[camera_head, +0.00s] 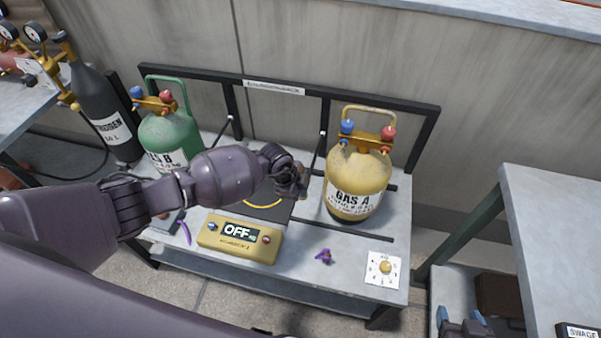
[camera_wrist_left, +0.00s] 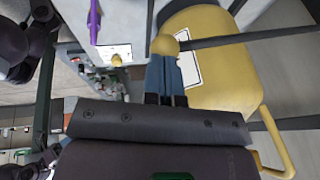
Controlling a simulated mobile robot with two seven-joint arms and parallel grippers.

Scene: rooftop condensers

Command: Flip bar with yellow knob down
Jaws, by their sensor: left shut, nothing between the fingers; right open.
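The yellow knob (camera_wrist_left: 165,45) sits on the end of a dark bar (camera_wrist_left: 222,41) in the left wrist view. The bar crosses in front of the yellow GAS A tank (camera_wrist_left: 225,80). My left gripper (camera_wrist_left: 165,72) has its blue-grey fingers together, with the knob just beyond their tips. Whether they touch it I cannot tell. In the head view my left gripper (camera_head: 298,188) is over the table, left of the yellow tank (camera_head: 356,180). I cannot make out the knob there, near or behind the gripper.
A yellow box reading OFF (camera_head: 240,238), a purple item (camera_head: 324,256) and a dial card (camera_head: 383,270) lie on the table's front. A green GAS B tank (camera_head: 170,135) stands left under my arm. A black rack frame (camera_head: 380,97) runs along the back.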

